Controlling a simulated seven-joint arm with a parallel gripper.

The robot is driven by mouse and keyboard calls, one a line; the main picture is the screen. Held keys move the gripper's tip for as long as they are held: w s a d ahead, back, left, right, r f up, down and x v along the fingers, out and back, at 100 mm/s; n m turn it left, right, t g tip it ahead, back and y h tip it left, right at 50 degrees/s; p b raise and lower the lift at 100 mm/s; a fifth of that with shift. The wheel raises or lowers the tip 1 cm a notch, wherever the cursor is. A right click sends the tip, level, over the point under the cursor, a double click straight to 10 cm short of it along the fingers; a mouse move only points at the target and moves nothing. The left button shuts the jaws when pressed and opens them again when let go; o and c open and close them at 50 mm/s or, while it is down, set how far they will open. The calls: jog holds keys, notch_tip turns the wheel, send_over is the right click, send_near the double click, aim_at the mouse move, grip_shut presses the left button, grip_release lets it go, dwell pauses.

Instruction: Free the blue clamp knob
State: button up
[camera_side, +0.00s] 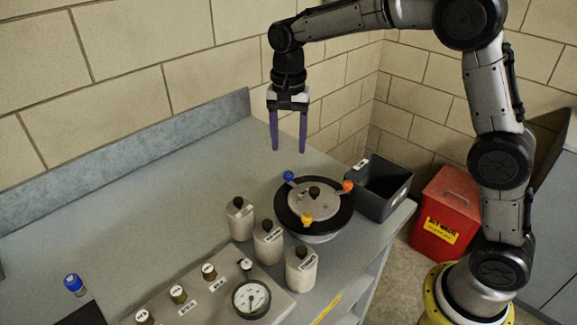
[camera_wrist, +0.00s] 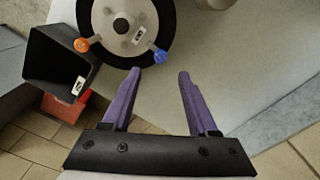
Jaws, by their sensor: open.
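The blue clamp knob (camera_side: 288,175) sits on the rim of a round metal lid (camera_side: 318,203) with a black ring around it. In the wrist view the blue clamp knob (camera_wrist: 160,56) is at the lower right of the lid (camera_wrist: 120,22), just beyond the left fingertip. An orange knob (camera_side: 347,185) and a yellow knob (camera_side: 307,219) are also on the lid's rim. My gripper (camera_side: 288,148) is open and empty, with purple fingers pointing down, above the bench and behind the lid. In the wrist view my gripper (camera_wrist: 160,76) shows both fingers apart, with nothing between them.
A dark open bin (camera_side: 382,188) stands right of the lid. Several white bottles, one of them here (camera_side: 268,245), stand to its front left. A gauge panel (camera_side: 222,290) lies in front. A blue-capped vial (camera_side: 75,284) is far left. The bench (camera_side: 150,220) is clear at back left.

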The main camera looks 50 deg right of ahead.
aim_at(289, 173)
notch_tip(289, 173, down, 7)
jog(key=shift+f, duration=0.2)
dwell(0.3)
grip_shut()
